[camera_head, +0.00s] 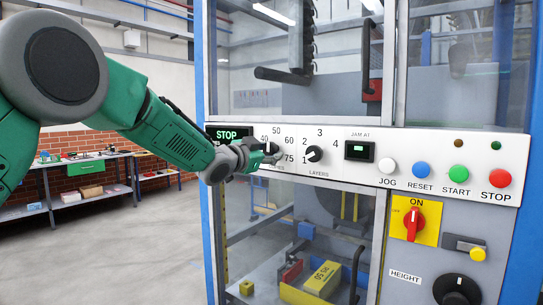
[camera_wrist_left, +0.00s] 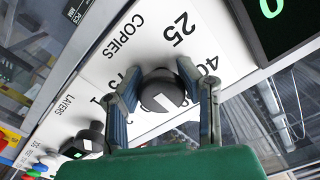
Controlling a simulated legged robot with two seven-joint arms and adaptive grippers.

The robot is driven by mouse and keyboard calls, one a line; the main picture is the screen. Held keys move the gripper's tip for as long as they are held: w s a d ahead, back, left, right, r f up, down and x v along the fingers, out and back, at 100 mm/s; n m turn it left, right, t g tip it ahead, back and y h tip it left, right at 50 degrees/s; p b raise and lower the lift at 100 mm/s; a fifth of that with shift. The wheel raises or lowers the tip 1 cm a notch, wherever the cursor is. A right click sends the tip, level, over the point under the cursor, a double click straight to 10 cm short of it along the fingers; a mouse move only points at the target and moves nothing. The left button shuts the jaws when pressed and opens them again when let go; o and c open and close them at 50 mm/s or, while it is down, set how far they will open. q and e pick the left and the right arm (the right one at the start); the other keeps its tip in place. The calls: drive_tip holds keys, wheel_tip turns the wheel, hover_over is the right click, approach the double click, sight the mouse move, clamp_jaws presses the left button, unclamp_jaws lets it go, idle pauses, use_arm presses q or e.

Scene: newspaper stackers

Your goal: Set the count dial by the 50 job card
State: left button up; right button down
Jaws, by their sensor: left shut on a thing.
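The count dial (camera_wrist_left: 158,92) is a black round knob with a white mark, on a white panel lettered COPIES. In the left wrist view my left gripper (camera_wrist_left: 167,82) has a finger on each side of the knob and is shut on it. I cannot tell which number the mark points at. A yellow piece (camera_head: 323,278) with printing that looks like 50 lies low behind the lower window; I cannot tell if it is the job card.
The LAYERS knob (camera_head: 315,154) is close right of the dial. A small green-lit display (camera_head: 359,151) and the JOG, RESET, START and STOP (camera_head: 499,178) buttons follow. A red ON switch (camera_head: 414,223) is below. The STOP-lit display (camera_head: 228,133) is left of the dial.

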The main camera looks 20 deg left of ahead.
use_arm(q)
drive_tip(key=o, duration=1.1)
drive_tip(key=shift+r, duration=0.4)
drive_tip(key=shift+o, duration=0.8)
drive_tip(key=shift+s+r, duration=0.15)
drive_tip(key=shift+s, duration=0.35)
drive_tip(key=shift+w+f, duration=0.15)
drive_tip(key=shift+f, duration=0.25)
drive_tip(key=shift+s+a, duration=0.15)
drive_tip(key=shift+s, duration=0.1)
drive_tip(key=v, duration=1.1)
drive_tip(key=shift+s+r, duration=0.3)
drive_tip(key=shift+s, duration=0.1)
use_arm(e)
drive_tip(key=shift+s+r, duration=0.15)
drive_tip(key=shift+s, duration=0.2)
drive_tip(key=shift+w, duration=0.15)
